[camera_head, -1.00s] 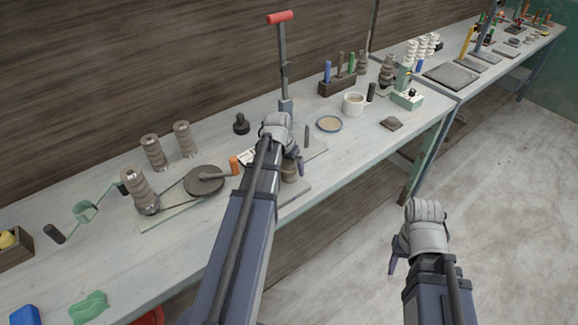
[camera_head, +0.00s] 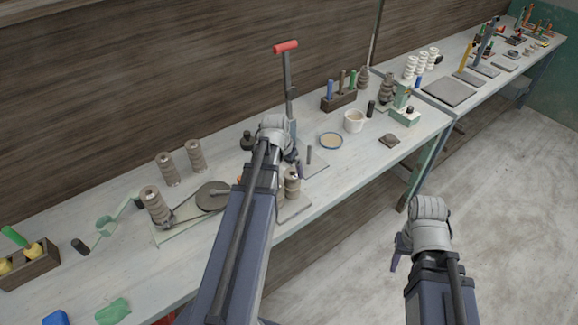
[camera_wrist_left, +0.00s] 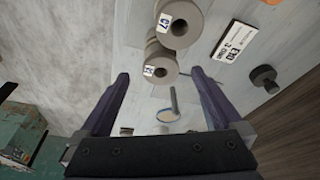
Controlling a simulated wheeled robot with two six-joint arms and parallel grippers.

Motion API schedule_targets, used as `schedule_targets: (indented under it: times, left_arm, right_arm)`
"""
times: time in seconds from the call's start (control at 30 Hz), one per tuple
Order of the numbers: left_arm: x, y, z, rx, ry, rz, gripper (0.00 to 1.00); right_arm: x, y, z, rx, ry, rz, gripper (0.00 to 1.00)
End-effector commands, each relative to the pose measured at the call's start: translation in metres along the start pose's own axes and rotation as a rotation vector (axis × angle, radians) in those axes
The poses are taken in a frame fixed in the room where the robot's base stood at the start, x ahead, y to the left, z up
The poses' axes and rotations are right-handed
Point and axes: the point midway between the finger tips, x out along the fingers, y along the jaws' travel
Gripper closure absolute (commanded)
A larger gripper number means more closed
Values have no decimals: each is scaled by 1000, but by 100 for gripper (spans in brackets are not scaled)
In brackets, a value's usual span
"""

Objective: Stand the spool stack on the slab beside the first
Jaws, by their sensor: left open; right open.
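My left gripper (camera_head: 290,160) is open and hangs over the bench by a grey slab (camera_head: 296,208). Two grey-brown spool stacks show there, one (camera_head: 292,184) just below the gripper, the other largely hidden by my arm. In the left wrist view two spool stacks with number tags, a larger one (camera_wrist_left: 183,27) and a smaller one (camera_wrist_left: 160,66), appear beyond the open fingers (camera_wrist_left: 160,76); the jaws hold nothing. I cannot tell whether the stacks touch. My right gripper (camera_head: 398,255) is open and empty over the floor, off the bench.
Three more spool stacks stand at left, one (camera_head: 155,206) by a belt-driven wheel (camera_head: 212,196). A red-handled lever press (camera_head: 288,85) rises behind my gripper. A white sign (camera_wrist_left: 237,42) and black knob (camera_wrist_left: 264,78) lie nearby. A blue-rimmed dish (camera_head: 331,141) and white mug (camera_head: 354,122) stand right.

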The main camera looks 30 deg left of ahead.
Motion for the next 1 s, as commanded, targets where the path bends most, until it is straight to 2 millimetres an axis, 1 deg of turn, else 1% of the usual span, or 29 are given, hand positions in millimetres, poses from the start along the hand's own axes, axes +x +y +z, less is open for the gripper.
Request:
schedule_targets:
  times: [0.03, 0.3, 0.37, 0.4, 0.47, 0.57, 0.6, 0.67, 0.7, 0.77, 0.8, 0.9, 1.0]
  left_arm:
    - [-3, 0, 0, 0, 0, 0, 0]
    - [-2, 1, 0, 1, -1, 0, 0]
    - [-2, 7, 1, 7, -5, 3, 0]
    - [-1, 16, 2, 16, -12, 5, 0]
    - [-1, 38, 4, 37, -31, 12, 0]
    - [-2, 94, 14, 91, -81, 24, 0]
    - [-2, 119, 21, 117, -105, 27, 0]
    - [-5, 155, 33, 155, -142, 26, 0]
    - [-7, 178, 42, 179, -165, 24, 0]
    - [-10, 207, 57, 213, -197, 15, 0]
    - [-13, 225, 68, 235, -217, 9, 0]
    - [-19, 260, 91, 280, -257, -12, 0]
    - [-25, 283, 110, 313, -284, -32, 0]
  right_arm:
    - [-3, 0, 0, 0, 0, 0, 50]
    - [-2, 0, 0, 0, 0, 0, 50]
    - [-2, 0, 0, 0, 0, 0, 50]
    - [-2, 0, 0, 0, 0, 0, 50]
    - [-2, 0, 0, 0, 0, 0, 50]
    - [-2, 0, 0, 0, 0, 0, 50]
    - [-2, 0, 0, 0, 0, 0, 50]
    - [-2, 0, 0, 0, 0, 0, 50]
    - [-2, 0, 0, 0, 0, 0, 50]
    - [-2, 0, 0, 0, 0, 0, 50]
    - [-2, 0, 0, 0, 0, 0, 50]
    - [-2, 0, 0, 0, 0, 0, 50]
    - [-2, 0, 0, 0, 0, 0, 50]
